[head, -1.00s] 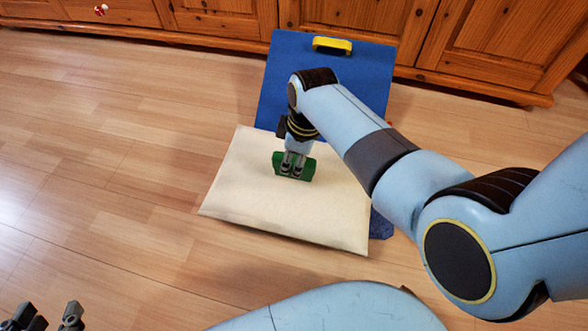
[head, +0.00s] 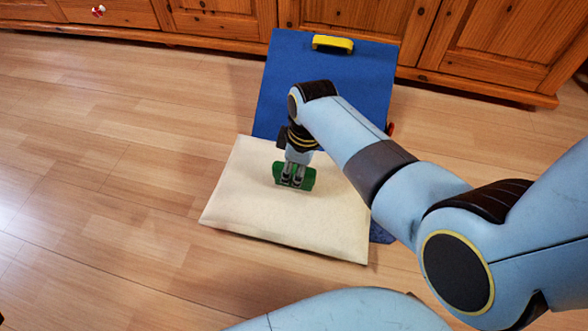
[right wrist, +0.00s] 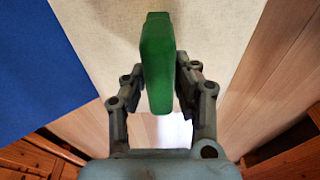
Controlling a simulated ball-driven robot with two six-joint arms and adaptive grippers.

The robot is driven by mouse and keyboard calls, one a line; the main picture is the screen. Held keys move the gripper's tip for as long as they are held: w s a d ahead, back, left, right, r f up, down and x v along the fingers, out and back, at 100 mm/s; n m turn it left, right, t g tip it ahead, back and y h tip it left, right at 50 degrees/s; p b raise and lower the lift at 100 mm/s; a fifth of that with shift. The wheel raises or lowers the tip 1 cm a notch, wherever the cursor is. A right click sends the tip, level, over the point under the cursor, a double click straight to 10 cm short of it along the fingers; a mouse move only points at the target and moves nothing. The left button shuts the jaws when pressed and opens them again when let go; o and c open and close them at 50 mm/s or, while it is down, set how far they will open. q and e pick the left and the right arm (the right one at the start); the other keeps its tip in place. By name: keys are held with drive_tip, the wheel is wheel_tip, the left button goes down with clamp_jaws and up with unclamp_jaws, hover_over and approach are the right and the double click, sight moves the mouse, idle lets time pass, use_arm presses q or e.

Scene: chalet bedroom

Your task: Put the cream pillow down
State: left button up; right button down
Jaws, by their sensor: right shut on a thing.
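The cream pillow (head: 250,215) is a flat pale square with a green block-like grip (head: 308,178) on its upper face. My right gripper (head: 292,182) points down over the pillow and is shut on the green grip. In the right wrist view the green grip (right wrist: 158,65) stands between the fingers, with the cream pillow (right wrist: 215,45) beyond it. I cannot tell whether the pillow's underside touches anything. My left gripper is out of view.
A blue panel (head: 325,85) with a yellow handle (head: 332,44) stands tilted behind the pillow. A dark blue part (head: 381,232) shows at the pillow's right edge. Wooden cabinets (head: 480,50) line the back. The wooden floor (head: 110,190) at left is clear.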

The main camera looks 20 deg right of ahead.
drive_tip(key=shift+f, duration=0.1)
idle(0.3)
drive_tip(key=c, duration=1)
unclamp_jaws()
drive_tip(key=shift+c, duration=0.2)
